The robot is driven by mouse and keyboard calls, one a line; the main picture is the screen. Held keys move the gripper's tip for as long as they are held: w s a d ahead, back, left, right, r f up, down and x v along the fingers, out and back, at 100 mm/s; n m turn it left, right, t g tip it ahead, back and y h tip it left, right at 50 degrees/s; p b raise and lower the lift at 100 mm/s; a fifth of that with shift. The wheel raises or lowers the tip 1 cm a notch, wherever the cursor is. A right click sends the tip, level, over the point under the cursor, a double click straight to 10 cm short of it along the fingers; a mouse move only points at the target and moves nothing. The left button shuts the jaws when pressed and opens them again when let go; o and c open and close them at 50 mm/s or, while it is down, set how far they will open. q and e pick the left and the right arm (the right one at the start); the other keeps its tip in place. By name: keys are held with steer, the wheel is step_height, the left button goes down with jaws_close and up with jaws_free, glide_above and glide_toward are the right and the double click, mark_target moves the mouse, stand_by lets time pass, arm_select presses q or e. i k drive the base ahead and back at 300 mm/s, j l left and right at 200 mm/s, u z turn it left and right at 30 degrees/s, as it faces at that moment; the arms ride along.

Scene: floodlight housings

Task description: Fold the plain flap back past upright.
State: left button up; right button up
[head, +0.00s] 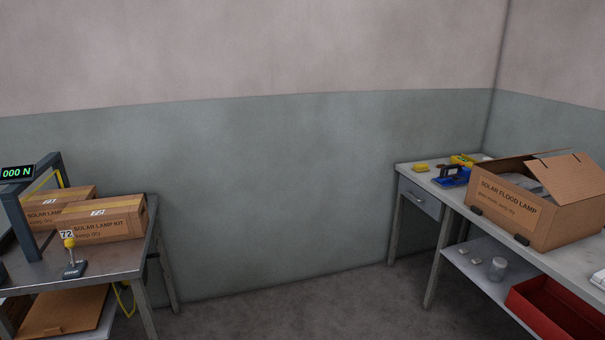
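An open cardboard box marked "SOLAR FLOOD LAMP" (508,200) stands on the grey workbench (405,166) at the right. One plain flap (568,176) without print rises at the box's right side and leans over part of the opening. Another edge or flap (502,166) shows along the far left side; how it lies is hard to tell. Something grey (524,184) shows inside the opening. Neither of my grippers is in view.
Blue and yellow tools (452,176) lie behind the box. Small items and a red bin (545,318) sit on the lower shelf. A left table holds closed "SOLAR LAMP KIT" boxes (108,222), a frame with a "000 N" display (17,172) and a yellow-knobbed lever (70,243). Floor between is clear.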

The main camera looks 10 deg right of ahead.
mark_target(573, 178)
steer(key=i+j+z, duration=0.1)
steer(key=i+z, duration=0.25)
steer(key=i+j+z, duration=0.2)
steer(key=i+z, duration=0.15)
steer(key=i+j+z, duration=0.55)
steer(key=z, duration=0.2)
steer(key=i+j+z, duration=0.2)
steer(key=j+z, duration=0.15)
steer(key=j, duration=0.15)
steer(key=i+j+z, duration=0.15)
steer(key=j+z, duration=0.2)
steer(key=j, duration=0.15)
steer(key=i+j+z, duration=0.1)
steer(key=j+z, duration=0.25)
steer(key=j, duration=0.15)
steer(key=j+z, duration=0.35)
steer(key=j, duration=0.15)
